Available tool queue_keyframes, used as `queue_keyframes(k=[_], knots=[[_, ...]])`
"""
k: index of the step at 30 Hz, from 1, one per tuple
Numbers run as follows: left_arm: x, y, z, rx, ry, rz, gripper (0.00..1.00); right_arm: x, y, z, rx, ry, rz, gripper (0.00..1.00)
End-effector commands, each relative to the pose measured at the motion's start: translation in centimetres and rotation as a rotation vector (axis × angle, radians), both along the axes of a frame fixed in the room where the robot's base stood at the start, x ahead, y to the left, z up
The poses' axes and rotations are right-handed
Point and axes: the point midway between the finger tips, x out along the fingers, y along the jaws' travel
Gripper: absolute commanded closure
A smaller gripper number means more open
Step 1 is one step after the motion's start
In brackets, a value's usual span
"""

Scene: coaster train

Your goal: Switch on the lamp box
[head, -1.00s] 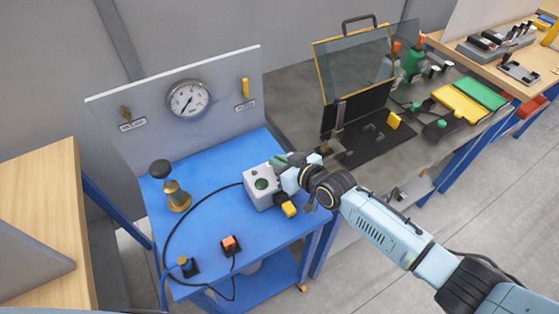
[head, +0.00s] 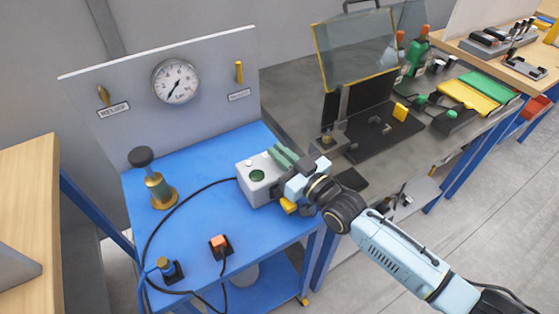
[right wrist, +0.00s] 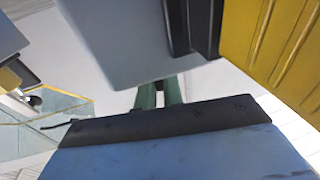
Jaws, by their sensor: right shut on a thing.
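The lamp box (head: 246,189) is a small grey-white box with a dark green round lamp (head: 257,176) on top. It stands on the blue bench, and its grey side also fills the upper part of the right wrist view (right wrist: 125,45). A yellow handle (head: 288,206) sits at its right side, close and large in the right wrist view (right wrist: 275,45), beside a black bracket (right wrist: 192,25). My right gripper (head: 281,155) is at the box's right rear edge, its green fingers close together. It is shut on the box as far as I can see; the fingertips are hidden. My left gripper is out of view.
A gauge panel (head: 205,105) stands behind. A cluttered dark bench (head: 400,170) adjoins on the right.

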Motion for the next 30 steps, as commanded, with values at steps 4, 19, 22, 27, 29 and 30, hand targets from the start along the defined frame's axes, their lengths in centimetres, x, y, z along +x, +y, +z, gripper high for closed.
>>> queue_keyframes(k=[4, 19, 22, 27, 29, 30], knots=[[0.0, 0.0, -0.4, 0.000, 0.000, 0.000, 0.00, -0.1, -0.1, -0.1, 0.007, -0.011, 0.000, 1.00], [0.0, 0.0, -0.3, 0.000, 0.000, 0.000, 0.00, -0.1, -0.1, 0.0, 0.008, -0.011, 0.000, 0.74], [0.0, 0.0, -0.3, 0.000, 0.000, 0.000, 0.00, -0.1, -0.1, 0.0, 0.008, -0.011, 0.000, 0.74], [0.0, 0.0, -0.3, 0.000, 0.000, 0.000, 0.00, -0.6, -0.6, -0.2, 0.007, -0.010, 0.000, 0.74], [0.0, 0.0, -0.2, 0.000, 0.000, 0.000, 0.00, -1.1, -1.1, -0.3, 0.006, -0.009, -0.001, 0.74], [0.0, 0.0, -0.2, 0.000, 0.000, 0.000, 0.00, -1.6, -1.6, -0.3, 0.006, -0.009, -0.001, 0.74]])
